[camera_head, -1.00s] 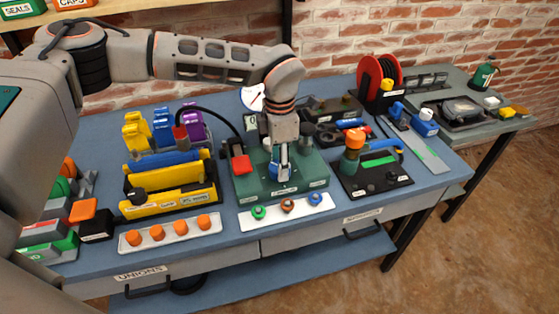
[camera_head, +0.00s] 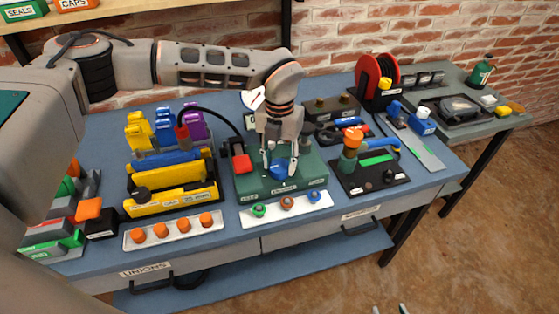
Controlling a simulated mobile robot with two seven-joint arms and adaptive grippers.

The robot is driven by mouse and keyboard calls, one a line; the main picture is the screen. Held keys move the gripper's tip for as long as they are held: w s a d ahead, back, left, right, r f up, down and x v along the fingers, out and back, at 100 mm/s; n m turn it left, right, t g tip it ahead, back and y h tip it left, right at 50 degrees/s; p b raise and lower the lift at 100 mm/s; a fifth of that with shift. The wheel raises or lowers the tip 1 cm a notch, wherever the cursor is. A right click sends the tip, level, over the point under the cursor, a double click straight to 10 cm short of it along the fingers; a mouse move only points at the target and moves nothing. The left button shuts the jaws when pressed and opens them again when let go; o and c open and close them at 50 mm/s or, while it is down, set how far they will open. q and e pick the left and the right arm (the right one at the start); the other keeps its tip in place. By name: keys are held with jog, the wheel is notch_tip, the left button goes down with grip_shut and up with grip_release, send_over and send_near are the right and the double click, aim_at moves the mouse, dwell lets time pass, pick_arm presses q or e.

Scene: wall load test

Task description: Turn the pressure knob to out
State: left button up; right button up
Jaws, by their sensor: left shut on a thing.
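The green test block (camera_head: 250,185) stands on the blue bench with a blue knob (camera_head: 284,173) on its top. I take this to be the pressure knob; the small white labels on the block's front are too blurred to read. My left gripper (camera_head: 281,167) comes down from above and is shut on the blue knob, with its two fingers on either side. The fingers partly hide the knob, so its pointer direction cannot be made out. My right gripper (camera_head: 390,309) shows only two separated fingertips at the bottom edge.
A red block (camera_head: 242,163) with a black hose is left of my gripper. A white strip (camera_head: 308,207) with several coloured fittings lies in front. A yellow rack (camera_head: 172,195) stands left, and a black plate (camera_head: 371,184) with an orange-topped valve stands right.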

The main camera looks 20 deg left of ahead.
pick_arm(q)
jog(key=n, duration=0.4)
jog(key=shift+n, duration=0.3)
jog(key=n, duration=0.3)
jog(key=shift+f+n, duration=0.1)
jog(key=shift+n, duration=0.3)
jog(key=n, duration=0.4)
jog(key=shift+n, duration=2)
jog(key=o, duration=1.1)
jog(key=shift+o, duration=0.2)
